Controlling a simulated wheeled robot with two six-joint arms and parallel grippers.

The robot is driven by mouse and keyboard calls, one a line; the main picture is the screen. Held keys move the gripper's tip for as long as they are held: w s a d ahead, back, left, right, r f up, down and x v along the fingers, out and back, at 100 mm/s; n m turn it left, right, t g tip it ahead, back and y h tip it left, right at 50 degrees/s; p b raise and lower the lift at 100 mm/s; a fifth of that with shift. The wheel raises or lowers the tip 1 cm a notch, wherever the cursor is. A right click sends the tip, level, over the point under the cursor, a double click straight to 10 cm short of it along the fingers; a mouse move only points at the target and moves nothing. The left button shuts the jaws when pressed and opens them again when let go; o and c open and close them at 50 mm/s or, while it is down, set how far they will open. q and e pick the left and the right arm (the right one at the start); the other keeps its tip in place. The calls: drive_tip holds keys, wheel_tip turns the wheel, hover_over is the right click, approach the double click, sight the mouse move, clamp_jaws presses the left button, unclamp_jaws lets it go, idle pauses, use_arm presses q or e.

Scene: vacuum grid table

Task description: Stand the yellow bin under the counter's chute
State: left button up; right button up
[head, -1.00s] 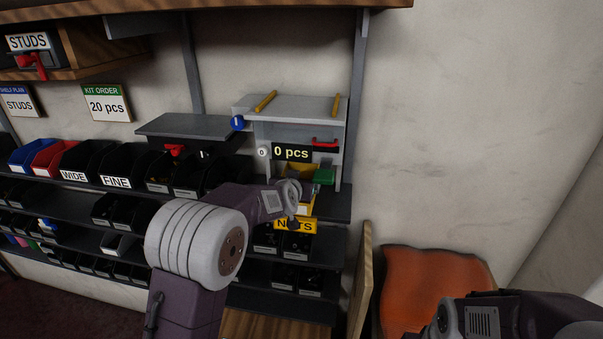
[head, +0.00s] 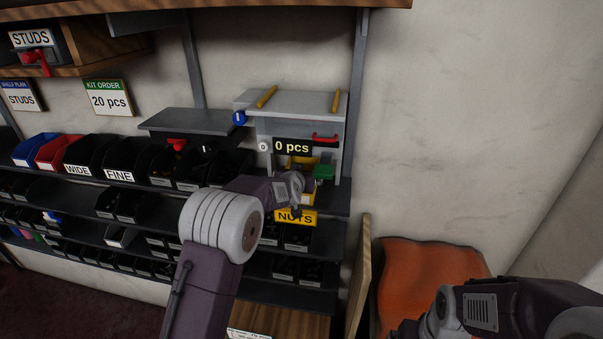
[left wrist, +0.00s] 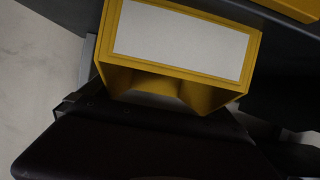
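My left gripper (head: 303,187) is at the bin's front. Its fingers are not clear, so I cannot tell if it grips the bin. The chute outlet is not clearly visible. My right arm is at the lower right; its gripper is out of view.
A green part (head: 324,172) and a red handle (head: 325,137) are on the counter's right side. Black bins (head: 118,160) line the shelf to the left.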

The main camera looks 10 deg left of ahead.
use_arm(q)
drive_tip(key=shift+w, duration=0.15)
drive_tip(key=shift+r, duration=0.15)
drive_tip(key=shift+s, duration=0.2)
drive_tip(key=b+v, duration=0.1)
drive_tip(key=v, duration=0.3)
drive_tip(key=shift+s+r+b, duration=0.15)
drive_tip(key=shift+s+b, duration=0.15)
drive_tip(key=shift+b, duration=0.1)
drive_tip(key=s+b, duration=0.3)
drive_tip(key=s, duration=0.8)
drive_tip(key=s+f+g+h, duration=0.1)
drive_tip(key=s+f+g, duration=0.6)
drive_tip(key=s+f, duration=0.7)
drive_tip(key=s+a+f+g, duration=0.1)
drive_tip(key=s+f+g, duration=0.1)
drive_tip(key=s, duration=0.4)
drive_tip(key=s+a+f+g, duration=0.2)
drive_tip(key=s+f+g, duration=0.1)
drive_tip(key=s+f, duration=0.2)
drive_tip(key=shift+s+a+f+y, duration=0.3)
drive_tip(key=shift+s+f+y, duration=0.1)
drive_tip(key=shift+s, duration=0.35)
